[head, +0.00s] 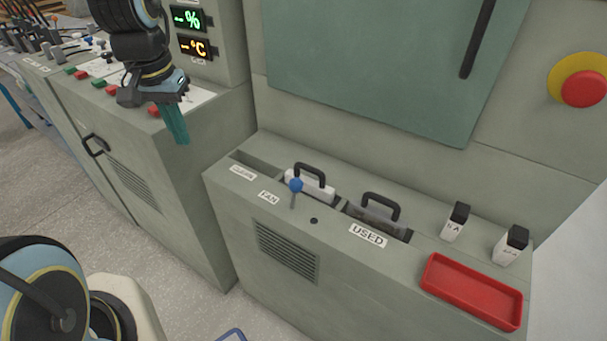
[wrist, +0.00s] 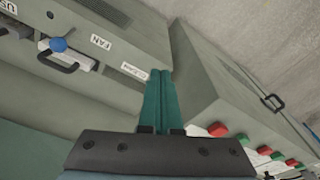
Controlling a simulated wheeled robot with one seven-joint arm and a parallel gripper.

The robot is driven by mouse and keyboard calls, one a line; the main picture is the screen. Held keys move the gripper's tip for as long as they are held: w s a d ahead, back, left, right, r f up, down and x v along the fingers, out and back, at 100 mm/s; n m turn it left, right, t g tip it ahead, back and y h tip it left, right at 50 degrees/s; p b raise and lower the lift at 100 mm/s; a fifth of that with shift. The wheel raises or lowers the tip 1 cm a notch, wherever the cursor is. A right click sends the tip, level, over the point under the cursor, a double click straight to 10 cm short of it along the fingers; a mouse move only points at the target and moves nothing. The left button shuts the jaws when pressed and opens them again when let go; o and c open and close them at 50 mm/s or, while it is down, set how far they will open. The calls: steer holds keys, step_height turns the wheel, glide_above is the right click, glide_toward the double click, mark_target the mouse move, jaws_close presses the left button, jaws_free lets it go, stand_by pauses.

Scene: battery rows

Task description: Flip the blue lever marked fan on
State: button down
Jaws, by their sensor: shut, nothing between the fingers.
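The blue-knobbed lever (head: 295,186) stands up from the front top edge of the low grey cabinet, next to the label FAN (head: 268,196). In the wrist view the blue knob (wrist: 58,45) is at the upper left, with the FAN label (wrist: 101,42) to its right. My gripper (head: 181,140) has green fingers pointing down, in front of the left control console, up and to the left of the lever. In the wrist view its fingers (wrist: 158,76) are together and empty, apart from the lever.
Black-handled units sit in the cabinet-top slots behind the lever, one near the USED label (head: 368,235). A red tray (head: 472,291) and two small black-capped blocks stand at the right. The left console has red and green buttons. A red emergency button (head: 584,89) is at upper right.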

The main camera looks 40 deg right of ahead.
steer(key=s+d+f+m, duration=0.1)
steer(key=s+d+m, duration=0.35)
steer(key=d, duration=0.55)
steer(key=m+g+b, duration=0.1)
steer(key=m, duration=0.2)
glide_above(295, 194)
steer(key=w+d, duration=0.1)
steer(key=d, duration=0.1)
steer(key=f, duration=0.1)
steer(key=shift+w+d, duration=0.15)
steer(key=shift+f, duration=0.1)
steer(key=f, duration=0.6)
steer(key=d+f, duration=0.1)
steer(key=f, duration=0.3)
steer(key=shift+p, duration=0.35)
